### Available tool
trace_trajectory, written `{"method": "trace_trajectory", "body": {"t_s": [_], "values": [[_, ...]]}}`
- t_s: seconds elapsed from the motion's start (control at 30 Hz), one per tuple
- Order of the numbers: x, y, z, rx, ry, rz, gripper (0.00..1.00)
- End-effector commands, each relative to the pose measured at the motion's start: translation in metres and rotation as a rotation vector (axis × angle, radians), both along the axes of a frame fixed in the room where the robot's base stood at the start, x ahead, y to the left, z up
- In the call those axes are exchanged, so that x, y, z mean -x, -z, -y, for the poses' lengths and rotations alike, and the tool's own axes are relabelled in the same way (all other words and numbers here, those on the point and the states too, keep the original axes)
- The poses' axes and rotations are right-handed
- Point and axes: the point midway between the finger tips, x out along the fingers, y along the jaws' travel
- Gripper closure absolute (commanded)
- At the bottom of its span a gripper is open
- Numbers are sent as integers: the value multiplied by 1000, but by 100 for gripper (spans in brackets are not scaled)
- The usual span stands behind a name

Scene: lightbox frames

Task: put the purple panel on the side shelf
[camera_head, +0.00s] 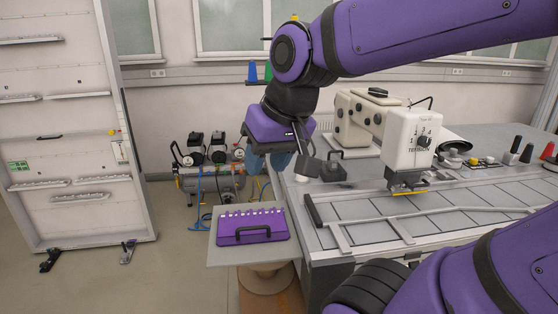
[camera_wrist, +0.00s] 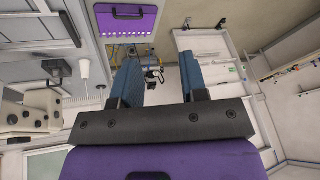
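The purple panel (camera_head: 252,227) has a black handle and a row of white pegs or tabs along its far edge. It lies flat on the light grey side shelf (camera_head: 238,256), at the left end of the workbench. The panel also shows at the top of the wrist view (camera_wrist: 126,29). My gripper (camera_head: 272,163) is above and beyond the shelf, clear of the panel. In the wrist view its two blue fingers (camera_wrist: 160,72) stand apart with nothing between them. My forearm hides none of the panel.
A white sewing machine (camera_head: 400,135) stands on the grey workbench (camera_head: 465,252), right of my gripper. Thread cones (camera_head: 516,145) stand at the back right. A compressor (camera_head: 212,170) is on the floor behind. A tall white board (camera_head: 70,130) stands left, with open floor between.

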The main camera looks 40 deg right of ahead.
Motion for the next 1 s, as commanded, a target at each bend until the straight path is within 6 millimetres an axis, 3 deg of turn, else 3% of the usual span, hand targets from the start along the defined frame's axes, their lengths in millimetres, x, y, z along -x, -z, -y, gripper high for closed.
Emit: {"method": "trace_trajectory", "body": {"t_s": [0.1,0.27,1.0], "values": [[20,-6,-2,80,-99,41,60],[31,-9,-2,136,-161,63,60],[32,-9,-2,142,-167,63,60]]}}
